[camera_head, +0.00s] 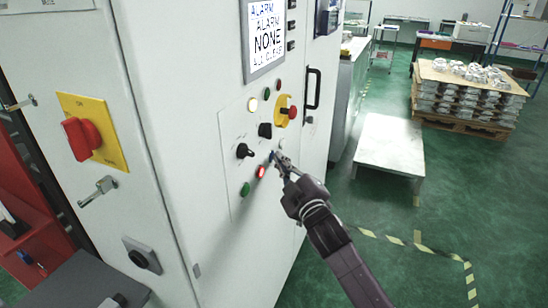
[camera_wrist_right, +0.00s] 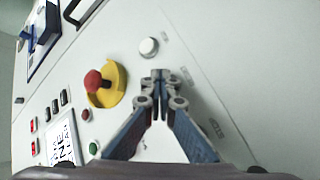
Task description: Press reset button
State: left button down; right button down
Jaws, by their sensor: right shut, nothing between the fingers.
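The control panel (camera_head: 236,160) on the white cabinet carries several buttons, and I cannot read which is labelled reset. My right gripper (camera_head: 274,157) is shut and empty, its fingertips close to the panel's right part; touch cannot be told. In the right wrist view the shut fingertips (camera_wrist_right: 160,76) lie just below a round white button (camera_wrist_right: 149,46), apart from it in the picture. My left gripper is not in view.
A door handle (camera_head: 313,88) protrudes. A grey table (camera_head: 390,145) and loaded pallet (camera_head: 470,122) stand right; floor between is clear.

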jog(key=shift+s+d+p, duration=0.35)
jog(key=shift+d+p, duration=0.2)
jog(key=shift+d, duration=0.2)
jog(key=d, duration=0.1)
jog(key=s+d+p, duration=0.1)
jog(key=d, duration=0.1)
jog(key=d+p, duration=0.1)
jog(key=shift+s+d, duration=0.25)
jog(key=shift+d, duration=0.15)
dwell(0.4)
